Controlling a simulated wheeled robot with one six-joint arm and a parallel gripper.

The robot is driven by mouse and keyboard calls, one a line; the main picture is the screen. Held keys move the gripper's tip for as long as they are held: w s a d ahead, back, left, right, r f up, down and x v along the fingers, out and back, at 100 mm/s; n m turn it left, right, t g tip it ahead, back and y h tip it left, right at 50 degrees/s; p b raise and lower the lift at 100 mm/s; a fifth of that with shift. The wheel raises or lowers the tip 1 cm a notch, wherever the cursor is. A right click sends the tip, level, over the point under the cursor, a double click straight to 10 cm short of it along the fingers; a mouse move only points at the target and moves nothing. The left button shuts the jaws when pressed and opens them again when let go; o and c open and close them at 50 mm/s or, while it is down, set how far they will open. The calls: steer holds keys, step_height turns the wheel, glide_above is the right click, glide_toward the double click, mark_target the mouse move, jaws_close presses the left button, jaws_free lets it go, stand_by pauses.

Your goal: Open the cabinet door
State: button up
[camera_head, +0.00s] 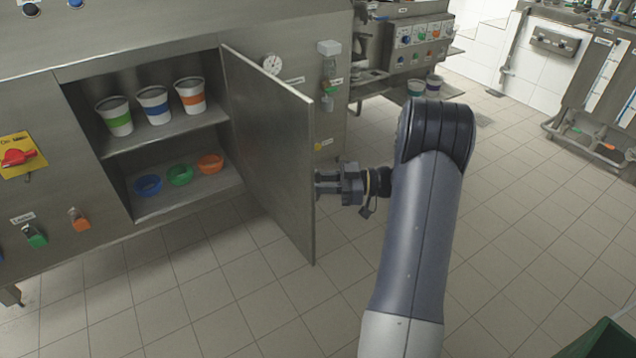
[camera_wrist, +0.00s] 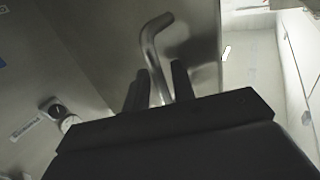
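The grey metal cabinet door (camera_head: 272,150) stands wide open, swung out from the cabinet (camera_head: 85,150) on its right-hand side. My gripper (camera_head: 322,187) is at the outer face of the door, near its free edge, in the head view. In the wrist view, the bent metal door handle (camera_wrist: 152,48) passes between the two dark fingers of my gripper (camera_wrist: 160,90). The fingers look closed around the handle, with little gap on either side. The head view does not show the handle, as the door hides it.
Inside the cabinet, cups with green, blue and orange bands (camera_head: 154,105) stand on the upper shelf; blue, green and orange bowls (camera_head: 180,175) sit below. The tiled floor (camera_head: 520,240) to the right is clear.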

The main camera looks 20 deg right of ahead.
steer(key=shift+d, duration=0.1)
steer(key=p+v, duration=0.1)
steer(key=v, duration=0.9)
steer(key=shift+d, duration=0.35)
steer(key=shift+s, duration=0.15)
steer(key=b+x, duration=0.1)
steer(key=x, duration=1)
steer(key=shift+s+a, duration=0.1)
steer(key=shift+s, duration=0.1)
